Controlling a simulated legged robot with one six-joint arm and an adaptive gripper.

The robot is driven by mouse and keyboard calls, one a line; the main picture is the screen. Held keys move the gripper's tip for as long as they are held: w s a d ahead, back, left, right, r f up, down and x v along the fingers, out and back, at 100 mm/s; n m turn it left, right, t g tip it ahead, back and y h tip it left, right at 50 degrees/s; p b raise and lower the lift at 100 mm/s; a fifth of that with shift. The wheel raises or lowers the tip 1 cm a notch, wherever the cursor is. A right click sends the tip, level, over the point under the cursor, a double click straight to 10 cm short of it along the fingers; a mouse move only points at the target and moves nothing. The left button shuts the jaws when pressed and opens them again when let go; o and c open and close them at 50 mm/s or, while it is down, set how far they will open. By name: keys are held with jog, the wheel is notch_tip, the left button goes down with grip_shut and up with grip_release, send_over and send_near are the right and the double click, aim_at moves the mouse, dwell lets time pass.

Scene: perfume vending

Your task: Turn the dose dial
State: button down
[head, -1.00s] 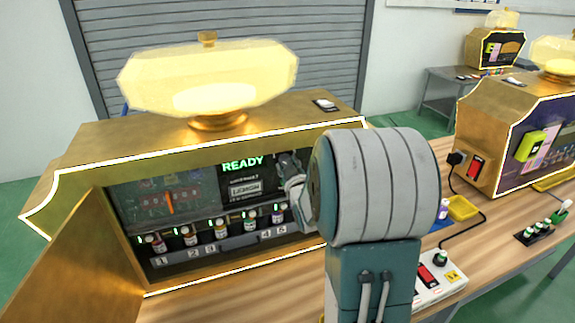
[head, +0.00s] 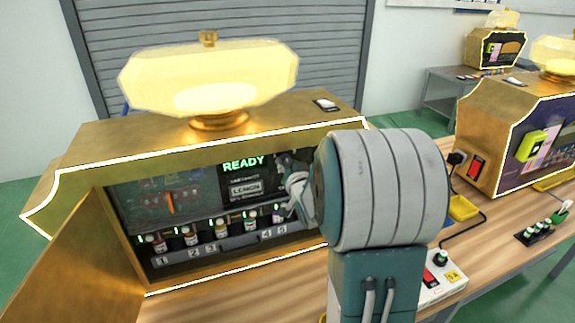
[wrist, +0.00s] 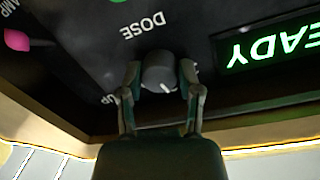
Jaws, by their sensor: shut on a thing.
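The dose dial (wrist: 159,72) is a dark grey round knob with a white pointer mark, under the upside-down word DOSE in the wrist view. My gripper (wrist: 160,88) has one finger on each side of the dial and is shut on it. In the head view my gripper (head: 297,190) reaches into the open front of the gold vending machine (head: 150,145), at the right of its panel. The dial is hidden there behind my arm. The screen (head: 245,175) reads READY in green, with LEMON below it.
Several small bottles (head: 220,230) stand in a numbered row at the bottom of the machine's opening. The opened gold door (head: 90,245) hangs at the left. In the wrist view a pink knob (wrist: 17,40) is at the upper left. A second gold machine (head: 500,130) stands to the right.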

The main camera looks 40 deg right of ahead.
jog(key=m, duration=0.4)
jog(key=m+y, duration=0.1)
jog(key=m, duration=0.1)
jog(key=shift+r+m, duration=0.25)
jog(key=shift+m, duration=0.15)
jog(key=m, duration=0.4)
jog(key=shift+y, duration=0.3)
jog(key=shift+d+m, duration=0.1)
jog(key=shift+m, duration=1.1)
jog(key=shift+f, duration=0.1)
jog(key=c, duration=0.6)
grip_release()
jog(key=o, duration=0.3)
jog(key=shift+d+f, duration=0.1)
jog(key=shift+d, duration=0.1)
jog(key=shift+o, duration=0.2)
